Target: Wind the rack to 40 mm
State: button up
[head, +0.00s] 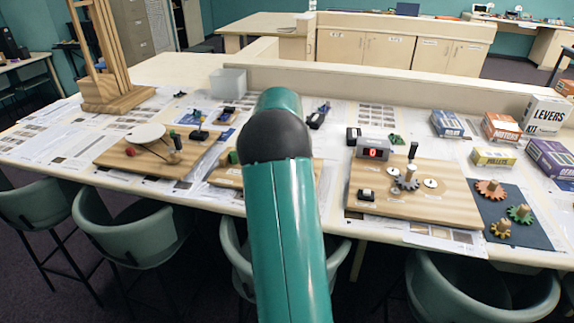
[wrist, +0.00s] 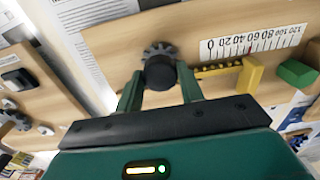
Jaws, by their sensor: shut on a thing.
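In the wrist view my gripper (wrist: 160,82) has its two green fingers on either side of a round black knob (wrist: 160,70), shut on it. The knob sits in front of a dark grey toothed gear (wrist: 155,50) on a light wooden board (wrist: 115,40). A yellow toothed rack (wrist: 218,69) lies to the right of the gear, with a taller yellow end block (wrist: 250,75). A white scale (wrist: 255,41) marked 0 to 120 lies above the rack. The exact rack reading is too small to tell. In the head view my arm hides the gripper and most of this board.
A green block (wrist: 298,73) stands right of the yellow end block. In the head view, a board with a white disc (head: 145,133) is left of my arm, and a board with a red-lit counter (head: 376,147) is right. Boxes (head: 502,127) stand further right. Chairs line the front.

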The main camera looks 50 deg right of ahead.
jog(key=m, duration=0.4)
jog(key=shift+m, duration=1.9)
jog(key=o, duration=1)
notch_tip(320, 180, up, 14)
jog(key=shift+f, duration=0.1)
